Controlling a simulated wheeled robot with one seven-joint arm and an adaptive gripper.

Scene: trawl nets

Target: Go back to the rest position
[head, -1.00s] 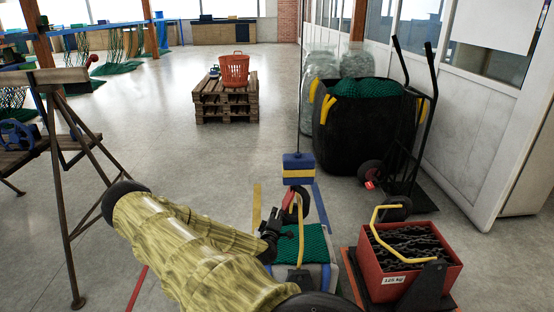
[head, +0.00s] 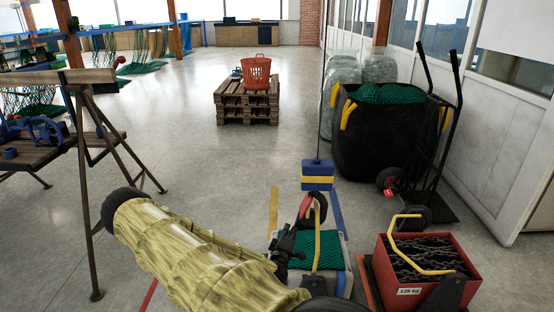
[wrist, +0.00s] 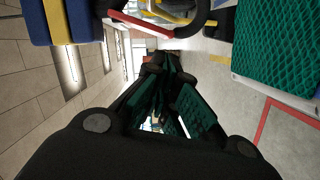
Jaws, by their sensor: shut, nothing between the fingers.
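My arm, in a yellow-green patterned sleeve, reaches across the lower middle of the head view. My black gripper (head: 284,243) is at its end, beside a pale crate of green netting (head: 328,277) with a yellow handle. In the wrist view my gripper (wrist: 168,65) has its fingers together with nothing between them. A blue and yellow hoist block (head: 318,176) hangs on a line just right of and above my gripper, a red hook (head: 306,207) under it. The block (wrist: 58,22) and netting (wrist: 268,50) also show in the wrist view.
A red box of chain (head: 428,268) stands at the lower right. Behind it are a hand truck (head: 430,150) and a black bag of netting (head: 372,140). A wooden trestle (head: 98,185) stands left. An orange basket (head: 256,73) sits on pallets (head: 246,103); the floor before them is clear.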

